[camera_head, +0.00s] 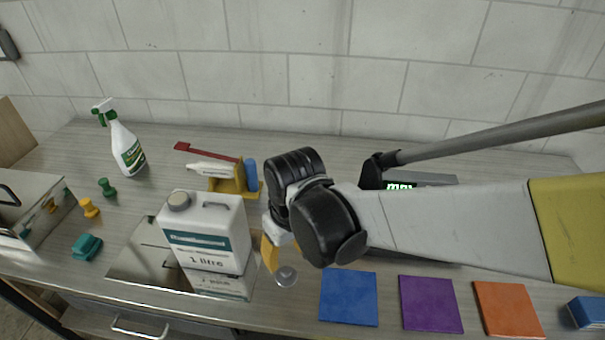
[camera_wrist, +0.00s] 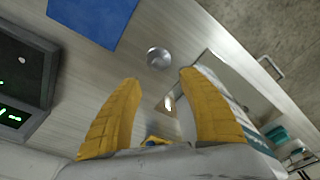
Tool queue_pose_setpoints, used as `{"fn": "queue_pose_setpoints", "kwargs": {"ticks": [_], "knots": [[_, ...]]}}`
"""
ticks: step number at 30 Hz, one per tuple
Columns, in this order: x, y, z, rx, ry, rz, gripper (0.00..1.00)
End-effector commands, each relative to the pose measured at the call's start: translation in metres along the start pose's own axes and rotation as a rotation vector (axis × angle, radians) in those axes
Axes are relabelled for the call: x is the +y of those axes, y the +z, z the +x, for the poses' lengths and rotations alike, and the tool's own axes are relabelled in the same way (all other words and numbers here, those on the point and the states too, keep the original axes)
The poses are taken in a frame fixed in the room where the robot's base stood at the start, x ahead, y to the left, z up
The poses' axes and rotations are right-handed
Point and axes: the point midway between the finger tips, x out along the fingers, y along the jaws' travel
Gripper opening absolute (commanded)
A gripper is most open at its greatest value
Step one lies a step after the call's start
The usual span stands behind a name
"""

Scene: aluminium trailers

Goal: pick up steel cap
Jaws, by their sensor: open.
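The steel cap (camera_head: 286,276) is a small round silvery piece lying on the counter. It is between the white 1 litre jug and the blue square. In the wrist view the steel cap (camera_wrist: 159,58) lies beyond the fingertips, roughly midway between them. My gripper (camera_wrist: 157,76) has its two yellow fingers spread wide with nothing between them. In the head view my gripper (camera_head: 270,255) is just left of and above the cap, partly hidden by my arm. The exact height of the fingers over the counter is hard to tell.
A white jug (camera_head: 208,232) stands close left of the cap on a mirror-like plate (camera_head: 135,258). Blue (camera_head: 349,298), purple (camera_head: 430,304) and orange (camera_head: 507,309) squares lie to the right. A scale with a green display (camera_head: 399,186) is behind my arm. A spray bottle (camera_head: 125,147) stands back left.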

Motion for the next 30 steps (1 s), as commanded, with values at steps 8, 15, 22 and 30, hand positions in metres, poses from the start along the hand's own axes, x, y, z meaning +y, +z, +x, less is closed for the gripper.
{"fn": "queue_pose_setpoints", "kwargs": {"ticks": [8, 15, 22, 30], "knots": [[0.001, 0.0, 0.043, 0.002, 0.001, 0.002, 0.48], [0.003, -0.001, 0.064, 0.002, 0.001, 0.003, 0.48], [0.004, -0.002, 0.097, 0.003, 0.001, 0.003, 0.48], [0.004, -0.002, 0.096, 0.003, 0.001, 0.003, 0.34]]}}
